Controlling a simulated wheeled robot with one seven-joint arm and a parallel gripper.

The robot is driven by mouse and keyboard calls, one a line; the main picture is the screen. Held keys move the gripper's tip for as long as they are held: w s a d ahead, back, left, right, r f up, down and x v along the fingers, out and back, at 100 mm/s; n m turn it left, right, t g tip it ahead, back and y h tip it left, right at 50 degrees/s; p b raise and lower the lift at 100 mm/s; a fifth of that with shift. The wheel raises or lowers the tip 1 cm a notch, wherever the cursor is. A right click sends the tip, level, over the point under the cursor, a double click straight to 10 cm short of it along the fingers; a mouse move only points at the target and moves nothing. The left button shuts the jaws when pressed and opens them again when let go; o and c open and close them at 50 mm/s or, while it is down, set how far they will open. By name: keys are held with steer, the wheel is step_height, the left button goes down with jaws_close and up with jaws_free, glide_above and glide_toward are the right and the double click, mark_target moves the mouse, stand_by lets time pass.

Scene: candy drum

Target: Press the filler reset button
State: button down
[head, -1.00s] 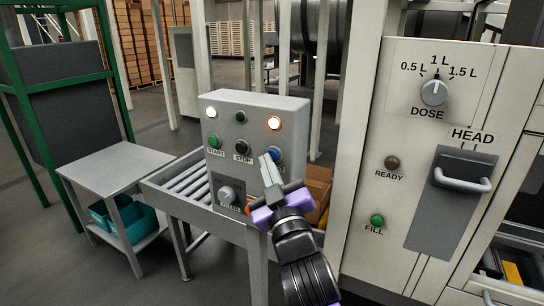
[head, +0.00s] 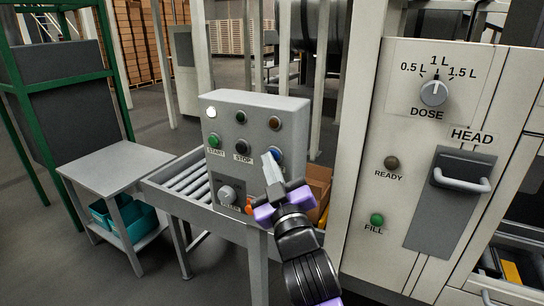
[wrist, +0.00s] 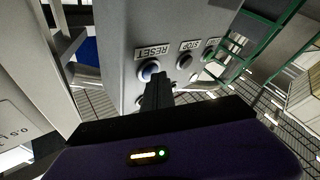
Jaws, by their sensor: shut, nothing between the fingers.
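The grey control box (head: 229,165) stands at the conveyor's end. Its blue reset button (head: 277,153) is at the right of the button row, partly covered by my fingertips. In the wrist view the blue button (wrist: 150,70) sits beside its RESET label (wrist: 153,51). My gripper (head: 270,160) is shut and empty, with its fingertips at the button. In the wrist view the fingertips (wrist: 157,80) overlap the button's lower edge. I cannot tell whether they touch it. On the box, the white lamp (head: 211,112) is lit and the amber lamp (head: 274,123) is dark.
The green start button (head: 214,141) and dark stop button (head: 242,146) are left of the reset button. A knob (head: 227,194) is below. The filler cabinet (head: 370,130) with its dose dial stands close at right. A small table (head: 117,160) stands at left.

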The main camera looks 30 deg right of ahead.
steer(key=shift+s+a+b, duration=0.5)
steer(key=shift+a+b, duration=0.05)
steer(key=shift+a, duration=0.1)
steer(key=s+a+b, duration=0.1)
steer(key=a, duration=0.1)
steer(key=s+a+b, duration=0.1)
steer(key=s+a, duration=0.1)
steer(key=shift+b, duration=0.35)
stand_by(0.9)
